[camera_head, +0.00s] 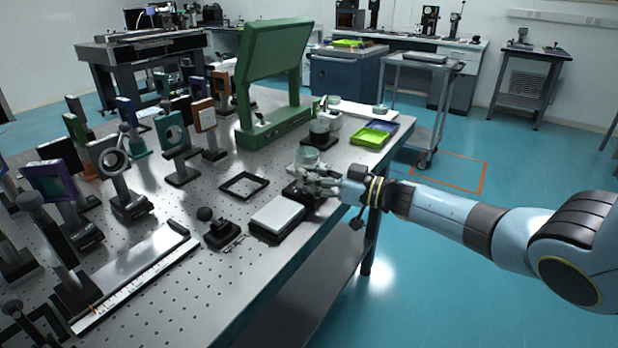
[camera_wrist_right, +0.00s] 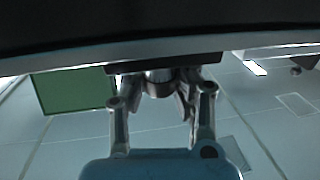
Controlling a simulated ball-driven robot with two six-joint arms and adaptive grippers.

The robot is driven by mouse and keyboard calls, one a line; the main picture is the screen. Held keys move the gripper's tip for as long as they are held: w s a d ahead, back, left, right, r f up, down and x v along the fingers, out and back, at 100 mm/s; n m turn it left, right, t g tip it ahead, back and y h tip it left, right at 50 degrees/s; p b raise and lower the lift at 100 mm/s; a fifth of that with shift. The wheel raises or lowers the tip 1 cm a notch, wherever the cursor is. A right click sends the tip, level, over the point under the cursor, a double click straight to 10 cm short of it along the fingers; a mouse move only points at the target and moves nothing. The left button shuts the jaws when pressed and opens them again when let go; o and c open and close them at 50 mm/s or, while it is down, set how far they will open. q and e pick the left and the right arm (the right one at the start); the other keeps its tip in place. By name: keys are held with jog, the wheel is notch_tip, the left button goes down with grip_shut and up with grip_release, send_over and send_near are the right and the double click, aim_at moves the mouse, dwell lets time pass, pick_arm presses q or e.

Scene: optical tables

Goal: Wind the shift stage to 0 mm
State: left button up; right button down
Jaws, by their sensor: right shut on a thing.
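My right gripper (camera_head: 322,184) reaches in from the right over the near edge of the optical table. Its fingers are shut on a small dark round knob (camera_wrist_right: 158,82), seen in the right wrist view under a wide dark body. In the head view a low black stage (camera_head: 299,196) sits at the fingers, with a pale round glass-like piece (camera_head: 307,156) just behind. The fingers hide much of the stage, and I cannot read any scale on it. My left gripper is not in view.
A black square frame (camera_head: 243,185) lies flat. A long white scale (camera_head: 135,287) lies front left. A green panel (camera_head: 275,50) stands behind.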

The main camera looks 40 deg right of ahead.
jog(key=shift+s+d+f, duration=0.1)
jog(key=shift+f, duration=0.1)
jog(key=c, duration=1.6)
grip_release()
jog(key=o, duration=0.5)
jog(key=shift+s+d+r, duration=0.1)
jog(key=shift+s+d, duration=0.05)
jog(key=shift+s, duration=0.05)
jog(key=shift+o, duration=0.4)
jog(key=shift+w, duration=0.15)
jog(key=v, duration=1.2)
